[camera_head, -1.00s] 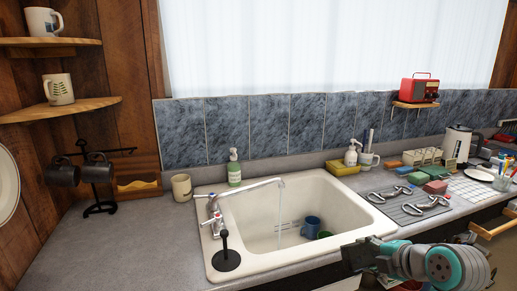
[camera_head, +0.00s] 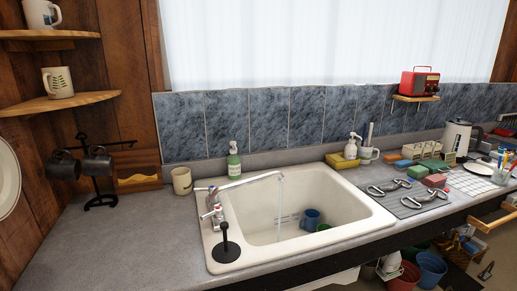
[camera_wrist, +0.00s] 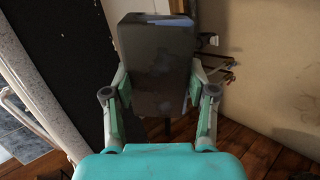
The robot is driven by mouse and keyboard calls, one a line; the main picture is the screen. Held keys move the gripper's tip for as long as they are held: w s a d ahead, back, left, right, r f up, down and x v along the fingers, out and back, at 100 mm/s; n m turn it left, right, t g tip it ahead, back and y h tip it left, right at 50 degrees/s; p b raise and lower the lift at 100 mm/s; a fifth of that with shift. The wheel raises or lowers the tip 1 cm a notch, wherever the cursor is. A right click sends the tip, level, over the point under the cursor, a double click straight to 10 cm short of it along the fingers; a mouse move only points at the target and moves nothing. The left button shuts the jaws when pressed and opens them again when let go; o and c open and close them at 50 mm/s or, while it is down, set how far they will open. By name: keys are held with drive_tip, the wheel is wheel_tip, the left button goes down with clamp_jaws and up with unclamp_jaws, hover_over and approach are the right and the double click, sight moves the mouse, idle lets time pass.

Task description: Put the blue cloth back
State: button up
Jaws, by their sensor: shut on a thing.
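My gripper (camera_wrist: 159,88) shows only in the wrist view. Its two fingers are shut on a dark grey-brown, block-shaped thing (camera_wrist: 153,62) with bluish-grey patches along its right and top edges. It is in shadow, and I cannot tell from its look whether it is the blue cloth. In the head view a small flat blue thing (camera_head: 397,163) lies on the counter near the rack at the right. It is too small to tell whether it is cloth. My gripper is out of the head view.
Water runs from the tap (camera_head: 250,181) into the white sink (camera_head: 260,220), which holds a blue mug (camera_head: 312,217). Metal bits lie on a grey mat (camera_head: 408,207). Buckets (camera_head: 431,268) stand under the counter (camera_head: 120,240). The wrist view shows wooden floor (camera_wrist: 250,154) and a pale wall (camera_wrist: 275,60).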

drive_tip(key=s+a+f, duration=0.2)
drive_tip(key=s+f, duration=0.3)
drive_tip(key=f, duration=0.4)
drive_tip(key=s+a+f, duration=0.2)
drive_tip(key=s+f, duration=0.4)
drive_tip(key=f, duration=0.3)
drive_tip(key=shift+m+h, duration=0.3)
drive_tip(key=shift+s+d, duration=0.1)
